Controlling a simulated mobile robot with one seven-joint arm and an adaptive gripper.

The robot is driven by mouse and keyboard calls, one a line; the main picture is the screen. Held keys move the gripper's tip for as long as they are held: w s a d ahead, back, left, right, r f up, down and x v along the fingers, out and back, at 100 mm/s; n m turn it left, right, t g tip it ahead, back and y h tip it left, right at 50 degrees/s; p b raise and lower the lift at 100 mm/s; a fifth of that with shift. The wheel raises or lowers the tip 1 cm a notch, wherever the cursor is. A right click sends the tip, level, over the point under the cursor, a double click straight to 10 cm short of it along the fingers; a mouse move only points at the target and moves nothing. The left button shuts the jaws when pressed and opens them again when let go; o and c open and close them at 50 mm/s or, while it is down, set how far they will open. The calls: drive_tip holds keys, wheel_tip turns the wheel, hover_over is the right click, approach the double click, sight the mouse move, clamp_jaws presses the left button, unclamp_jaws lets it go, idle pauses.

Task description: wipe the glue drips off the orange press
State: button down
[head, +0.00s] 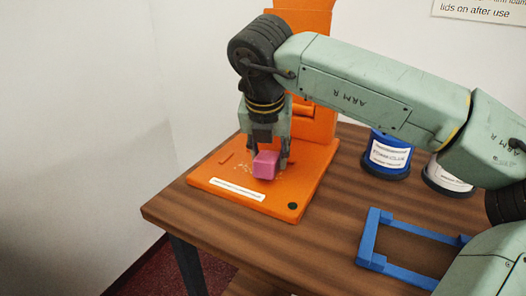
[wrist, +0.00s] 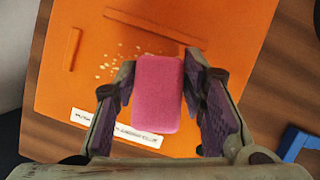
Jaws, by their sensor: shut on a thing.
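The orange press (head: 225,190) stands at the far left corner of the wooden table, with a flat base and an upright back. My gripper (head: 268,158) is over its base, pointing down. It is shut on a pink sponge block (head: 265,165), which also shows between the fingers in the wrist view (wrist: 158,92). Pale glue drips (wrist: 112,62) lie on the orange base, to the left of the sponge in the wrist view. The sponge hides the surface beneath it. I cannot tell whether the sponge touches the base.
A white label strip (head: 238,190) is on the base's front. A blue frame (head: 372,235) lies at the front right. Bare table (head: 320,225) lies between.

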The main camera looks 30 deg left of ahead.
sight(285, 171)
drive_tip(key=shift+d+f+b, duration=0.15)
drive_tip(key=shift+d+b, duration=0.25)
drive_tip(key=shift+d, duration=0.8)
drive_tip(key=shift+s+d+b, duration=0.15)
drive_tip(key=shift+d+b, duration=0.2)
drive_tip(key=shift+d, duration=0.25)
